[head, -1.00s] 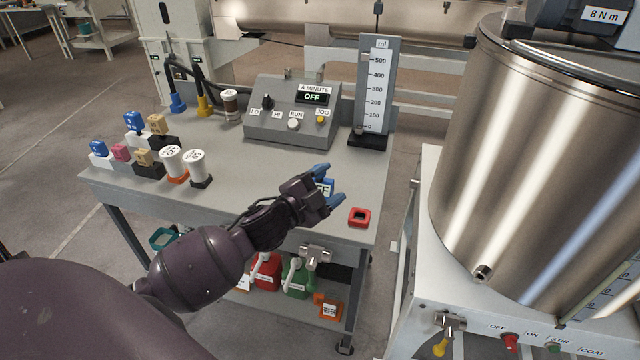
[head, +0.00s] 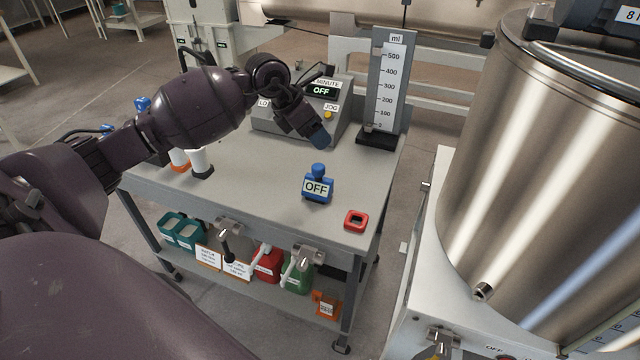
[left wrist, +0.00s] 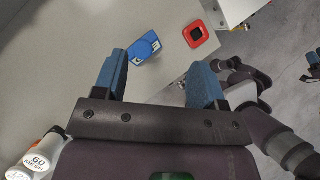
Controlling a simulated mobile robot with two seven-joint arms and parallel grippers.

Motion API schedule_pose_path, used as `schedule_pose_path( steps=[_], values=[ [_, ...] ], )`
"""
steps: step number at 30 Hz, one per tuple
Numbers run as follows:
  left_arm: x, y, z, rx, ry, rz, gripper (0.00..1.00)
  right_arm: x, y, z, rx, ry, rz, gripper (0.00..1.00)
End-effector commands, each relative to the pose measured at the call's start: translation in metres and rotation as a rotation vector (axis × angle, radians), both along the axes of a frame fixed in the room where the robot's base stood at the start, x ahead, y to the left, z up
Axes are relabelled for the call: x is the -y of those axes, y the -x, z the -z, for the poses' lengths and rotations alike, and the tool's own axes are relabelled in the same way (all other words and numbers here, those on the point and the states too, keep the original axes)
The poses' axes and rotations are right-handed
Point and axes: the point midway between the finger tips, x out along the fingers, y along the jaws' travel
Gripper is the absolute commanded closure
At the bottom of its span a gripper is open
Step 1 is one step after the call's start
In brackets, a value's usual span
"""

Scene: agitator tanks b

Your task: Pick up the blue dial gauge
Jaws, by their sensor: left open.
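A blue gauge-like piece (head: 317,187) with a knob on top and a white OFF plate stands upright on the grey table near its front right. I cannot read a dial on it. It also shows in the left wrist view (left wrist: 145,47), beyond the fingertips and between their lines. My left gripper (head: 322,137) is open and empty, behind and above the blue piece and apart from it, in front of the control box. Its two blue fingers show spread in the left wrist view (left wrist: 160,62). Purple arm parts of mine show at the right there; no right gripper is clear.
A red square holder (head: 356,220) lies near the table's front right corner. The control box (head: 341,112) and the ml scale (head: 390,85) stand behind. A steel tank (head: 520,150) rises to the right. The table around the blue piece is clear.

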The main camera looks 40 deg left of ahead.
Motion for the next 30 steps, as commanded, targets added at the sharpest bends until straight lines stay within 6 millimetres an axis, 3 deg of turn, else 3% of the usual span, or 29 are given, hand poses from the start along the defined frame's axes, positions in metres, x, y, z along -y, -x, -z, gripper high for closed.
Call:
schedule_pose_path(
  steps=[3,7,30],
  values=[
    [-0.016,0.008,0.009,-0.059,-0.105,-0.005,0.35,0.0,0.0,0.0,-0.001,0.0,0.0,0.57],
    [-0.02,0.014,0.013,-0.102,-0.139,-0.001,0.35,0.0,0.002,0.001,-0.004,-0.001,0.001,0.57],
    [-0.008,-0.009,0.092,-0.112,-0.136,0.002,0.35,-0.001,0.0,0.009,-0.007,-0.001,-0.002,0.57]
  ],
)
